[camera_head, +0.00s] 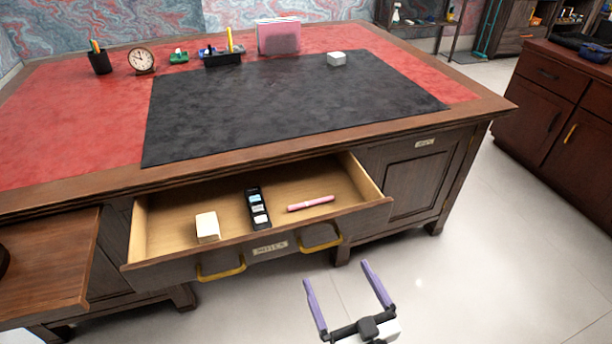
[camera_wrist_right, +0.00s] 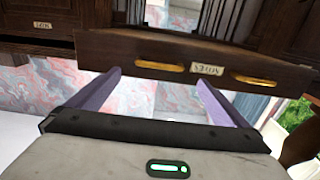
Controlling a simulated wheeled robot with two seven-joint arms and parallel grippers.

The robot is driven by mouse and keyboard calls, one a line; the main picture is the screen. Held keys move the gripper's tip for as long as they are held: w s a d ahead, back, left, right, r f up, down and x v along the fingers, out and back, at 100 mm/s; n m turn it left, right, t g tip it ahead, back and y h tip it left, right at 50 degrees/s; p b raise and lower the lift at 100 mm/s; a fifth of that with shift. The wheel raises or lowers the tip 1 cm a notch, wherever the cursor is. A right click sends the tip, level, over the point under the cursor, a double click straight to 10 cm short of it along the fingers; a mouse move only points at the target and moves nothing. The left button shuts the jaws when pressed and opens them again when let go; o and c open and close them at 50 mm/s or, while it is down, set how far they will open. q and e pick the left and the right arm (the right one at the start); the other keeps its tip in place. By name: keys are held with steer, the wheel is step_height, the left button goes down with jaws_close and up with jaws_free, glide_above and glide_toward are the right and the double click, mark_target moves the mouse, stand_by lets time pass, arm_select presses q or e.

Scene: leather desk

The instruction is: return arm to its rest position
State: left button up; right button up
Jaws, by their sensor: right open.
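My right gripper (camera_head: 346,288) is open and empty, with two purple fingers apart. It is in front of the desk, over the floor, just right of and below the open drawer (camera_head: 275,246). In the right wrist view the gripper's fingers (camera_wrist_right: 150,92) point toward the drawer front (camera_wrist_right: 165,58) with its yellow handles, and nothing is between them. My left gripper is not in view.
A pulled-out wooden board (camera_head: 45,265) is at left. A cup (camera_head: 100,62), clock (camera_head: 141,60) and white box (camera_head: 337,58) stand on the desk. Floor at right is clear.

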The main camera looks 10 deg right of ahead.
steer(key=s+f+g, duration=0.4)
steer(key=s, duration=0.3)
steer(key=s+f+n+g, duration=0.1)
steer(key=s+f+g, duration=0.2)
steer(key=s+g, duration=0.2)
steer(key=s, duration=0.3)
steer(key=shift+s+a+f+y, duration=0.2)
steer(key=shift+a+f+y, duration=0.05)
steer(key=shift+f+y, duration=0.15)
